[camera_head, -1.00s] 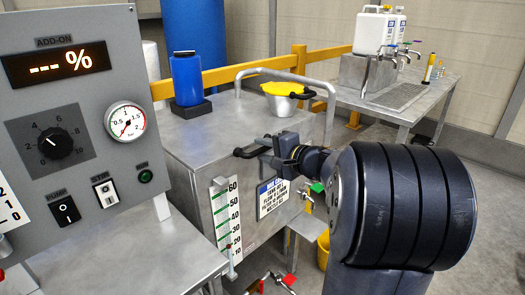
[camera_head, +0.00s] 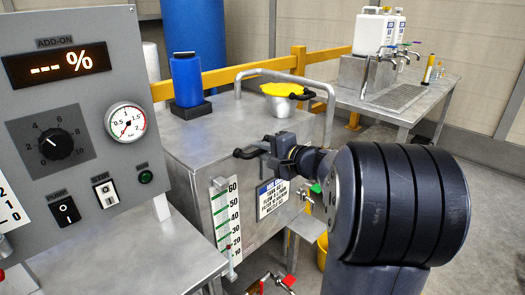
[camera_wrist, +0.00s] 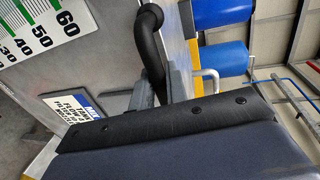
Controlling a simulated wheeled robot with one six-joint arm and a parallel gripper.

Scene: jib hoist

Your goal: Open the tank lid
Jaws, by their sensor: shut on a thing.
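The steel tank (camera_head: 184,184) stands in the middle of the head view, its flat lid (camera_head: 215,136) lying on top and looking closed. A black bar handle (camera_head: 244,153) sits at the lid's front edge. My gripper (camera_head: 270,148) is shut on this handle, coming from the front right. In the wrist view the handle (camera_wrist: 148,38) curves down between the grey fingers of my gripper (camera_wrist: 163,92). The fingers hide part of the handle, and my wrist hides more of the tank.
A blue bottle (camera_head: 187,80) and a pot with a yellow cover (camera_head: 283,90) show at the tank's far side, near a grey pipe rail (camera_head: 325,82). A control panel (camera_head: 85,100) stands close at left. A bench with white canisters (camera_head: 371,32) is at back right.

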